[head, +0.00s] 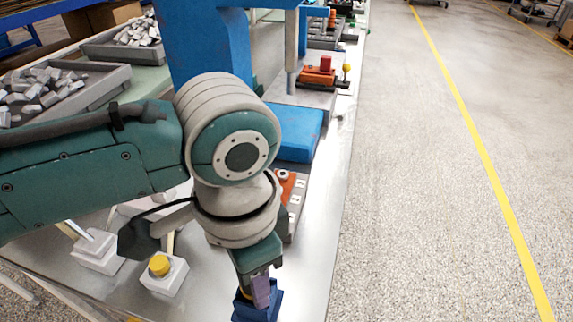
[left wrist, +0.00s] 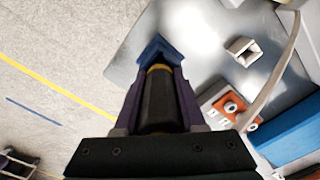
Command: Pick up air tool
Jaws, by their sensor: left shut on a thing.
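The air tool (left wrist: 158,100) is a dark cylinder with a yellow-orange band near its far end, seen in the left wrist view. My left gripper (left wrist: 158,92) is shut on it, with a purple finger on each side. The far end of the tool is at a blue holder (left wrist: 158,48); I cannot tell how deep it sits. In the head view, my left gripper (head: 260,292) is at the blue holder (head: 270,309) near the bench's front edge, and the tool is mostly hidden there. My right gripper is not in view.
A white box with a yellow button (head: 160,267) and another white box (head: 97,250) stand to the left. A blue block (head: 298,130) and an orange-and-grey device (head: 285,183) lie behind. Grey trays (head: 95,92) hold metal parts. Open floor lies right of the bench.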

